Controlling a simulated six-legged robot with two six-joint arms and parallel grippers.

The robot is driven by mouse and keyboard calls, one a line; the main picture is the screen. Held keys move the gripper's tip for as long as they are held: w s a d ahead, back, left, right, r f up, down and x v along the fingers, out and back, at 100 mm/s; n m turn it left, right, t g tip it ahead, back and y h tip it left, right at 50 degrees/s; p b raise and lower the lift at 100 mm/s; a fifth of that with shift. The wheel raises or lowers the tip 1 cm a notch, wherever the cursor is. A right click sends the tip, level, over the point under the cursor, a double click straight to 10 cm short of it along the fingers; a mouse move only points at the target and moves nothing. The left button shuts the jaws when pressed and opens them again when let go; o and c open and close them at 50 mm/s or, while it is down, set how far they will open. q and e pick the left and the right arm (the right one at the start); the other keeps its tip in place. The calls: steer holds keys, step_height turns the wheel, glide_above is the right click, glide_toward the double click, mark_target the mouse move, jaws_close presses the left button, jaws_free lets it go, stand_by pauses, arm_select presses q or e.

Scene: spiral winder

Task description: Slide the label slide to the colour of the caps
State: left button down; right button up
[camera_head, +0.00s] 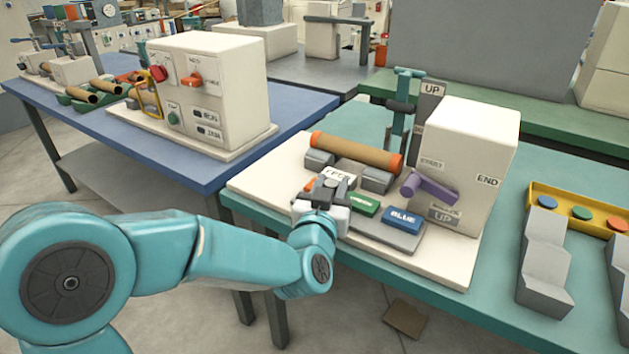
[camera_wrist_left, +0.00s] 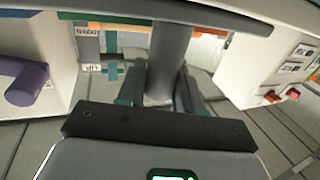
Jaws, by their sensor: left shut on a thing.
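The roll (camera_head: 357,150) is a brown tube with orange caps, resting on grey cradles on the white board. In front of it, a grey plate (camera_head: 400,238) carries a green label block (camera_head: 363,205), a blue block marked BLUE (camera_head: 403,219) and, at the left, a partly hidden orange-red one (camera_head: 309,185). My left gripper (camera_head: 325,190) is at the plate's left end, shut on what seems to be the label slide (camera_head: 338,178), mostly hidden by the jaws. In the left wrist view, a grey upright piece (camera_wrist_left: 168,55) stands between the fingers. My right gripper is not in view.
A white housing (camera_head: 470,145) with a purple lever (camera_head: 428,190) and a teal upright (camera_head: 401,110) stand close behind. A yellow tray (camera_head: 534,189) with blue, green and orange discs lies to the right, beside grey stepped blocks (camera_head: 545,262). A blue table (camera_head: 200,165) is at the left.

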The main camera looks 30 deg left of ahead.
arm_select(q)
steer(key=shift+d, duration=0.5)
steer(key=shift+d+f, duration=0.1)
steer(key=c, duration=0.9)
jaws_free()
steer(key=shift+o, duration=0.2)
steer(key=shift+s+d, duration=0.1)
steer(key=shift+d, duration=0.05)
